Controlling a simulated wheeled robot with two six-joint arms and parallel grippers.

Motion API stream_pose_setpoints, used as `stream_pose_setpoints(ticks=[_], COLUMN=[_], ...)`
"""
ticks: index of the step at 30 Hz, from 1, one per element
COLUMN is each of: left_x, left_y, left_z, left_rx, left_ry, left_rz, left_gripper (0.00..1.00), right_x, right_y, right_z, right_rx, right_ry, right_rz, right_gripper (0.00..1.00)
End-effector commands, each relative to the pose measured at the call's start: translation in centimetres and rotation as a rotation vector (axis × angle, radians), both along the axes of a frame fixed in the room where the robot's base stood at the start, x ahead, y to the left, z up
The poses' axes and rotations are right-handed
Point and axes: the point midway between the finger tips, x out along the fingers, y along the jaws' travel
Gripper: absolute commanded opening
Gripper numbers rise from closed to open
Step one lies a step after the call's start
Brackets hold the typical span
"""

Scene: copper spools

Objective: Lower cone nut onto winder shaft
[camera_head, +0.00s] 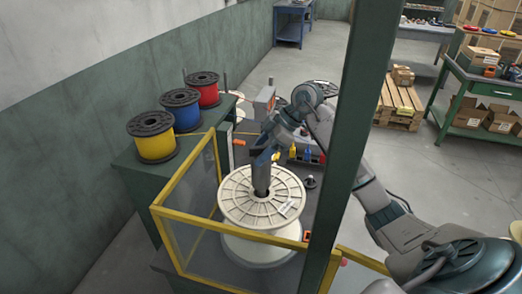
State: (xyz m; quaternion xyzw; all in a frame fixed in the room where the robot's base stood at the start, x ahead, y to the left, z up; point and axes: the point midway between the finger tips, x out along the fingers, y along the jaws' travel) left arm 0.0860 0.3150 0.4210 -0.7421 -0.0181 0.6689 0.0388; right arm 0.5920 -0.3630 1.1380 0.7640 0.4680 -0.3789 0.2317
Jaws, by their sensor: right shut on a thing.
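A large cream spool (235,203) stands upright on the winder behind the yellow-framed guard. A dark grey upright cylinder (261,182) rises at its centre hole; I cannot tell how much of it is winder shaft. My right gripper (262,158) reaches in from the right, points down and is shut right over the spool's centre. It holds a dark piece that appears to be the cone nut, mostly hidden by the fingers. Whether the nut touches the shaft or spool cannot be told. My left gripper is not in view.
A yellow-edged clear guard (186,201) and a green post (348,130) stand close to my right arm. Yellow (155,146), blue (184,118) and red (206,95) wire spools sit on the bench at left. A small black knob-like part (310,182) is right of the cream spool.

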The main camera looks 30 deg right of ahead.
Motion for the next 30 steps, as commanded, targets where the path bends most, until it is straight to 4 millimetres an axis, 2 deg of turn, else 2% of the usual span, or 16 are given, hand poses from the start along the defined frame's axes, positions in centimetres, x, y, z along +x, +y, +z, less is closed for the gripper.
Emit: stream_pose_setpoints(ticks=[19,30], left_x=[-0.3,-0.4], left_y=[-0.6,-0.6], left_z=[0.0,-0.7], left_rx=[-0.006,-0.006], left_ry=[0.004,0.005], left_rz=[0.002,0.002], left_gripper=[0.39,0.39], right_x=[0.0,0.0], right_y=[0.0,0.0], right_z=[-0.9,-2.6], right_rx=[0.001,0.001], right_ry=[-0.001,-0.001], right_rz=[0.001,-0.001], right_gripper=[0.00,0.00])
